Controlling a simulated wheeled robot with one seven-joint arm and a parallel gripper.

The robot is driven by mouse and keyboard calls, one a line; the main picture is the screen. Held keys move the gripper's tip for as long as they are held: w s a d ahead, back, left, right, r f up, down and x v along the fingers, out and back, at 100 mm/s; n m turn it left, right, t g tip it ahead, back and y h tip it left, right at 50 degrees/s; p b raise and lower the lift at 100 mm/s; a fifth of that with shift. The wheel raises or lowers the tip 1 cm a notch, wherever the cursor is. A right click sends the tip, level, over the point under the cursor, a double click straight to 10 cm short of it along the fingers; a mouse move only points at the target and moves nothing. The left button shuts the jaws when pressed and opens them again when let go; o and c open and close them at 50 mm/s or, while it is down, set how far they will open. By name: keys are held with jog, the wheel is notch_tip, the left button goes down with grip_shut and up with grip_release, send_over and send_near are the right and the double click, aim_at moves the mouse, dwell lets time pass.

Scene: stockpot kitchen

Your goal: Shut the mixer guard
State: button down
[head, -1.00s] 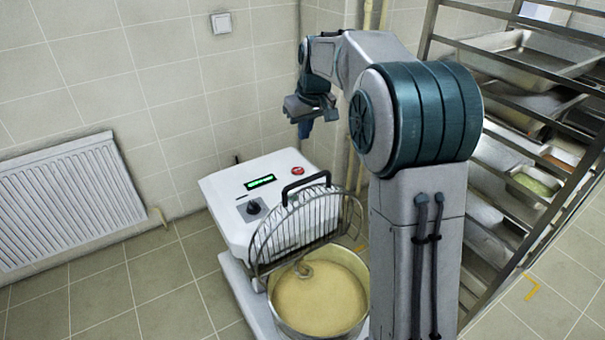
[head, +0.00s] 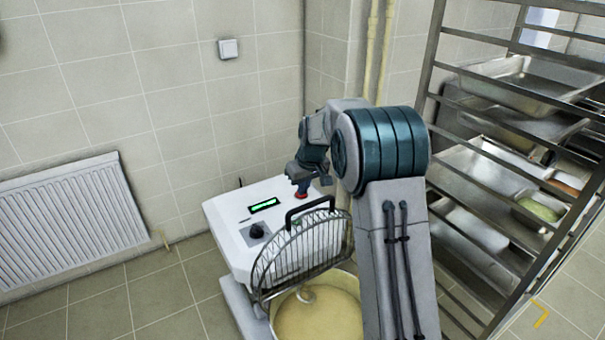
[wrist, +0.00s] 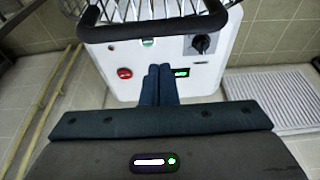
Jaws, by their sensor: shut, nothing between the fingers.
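The mixer guard (head: 297,248) is a wire half-round that stands raised and tilted over the back of the bowl. Its black handle (head: 311,206) is at the top, and also crosses the top of the wrist view (wrist: 150,30). The bowl (head: 352,290) below holds pale dough or batter, and my arm hides its right side. My gripper (head: 302,190) is shut and empty, low over the back of the mixer's white top, behind the handle. In the wrist view its fingertips (wrist: 159,70) are together, pointing toward the mixer top, apart from the handle.
The mixer body (head: 235,235) has a green display (head: 264,205), a black knob (head: 257,231) and a red button (wrist: 125,72) beside my fingertips. A tray rack (head: 440,80) stands close on the right. A radiator (head: 75,205) is on the left wall.

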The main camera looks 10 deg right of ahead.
jog(key=shift+s+d+f, duration=0.2)
jog(key=shift+s+f, duration=0.05)
jog(key=shift+s, duration=0.2)
jog(key=shift+s+d+f, duration=0.15)
jog(key=shift+s+f, duration=0.1)
jog(key=shift+s, duration=0.15)
jog(key=shift+s+d+f, duration=0.1)
jog(key=shift+s, duration=0.05)
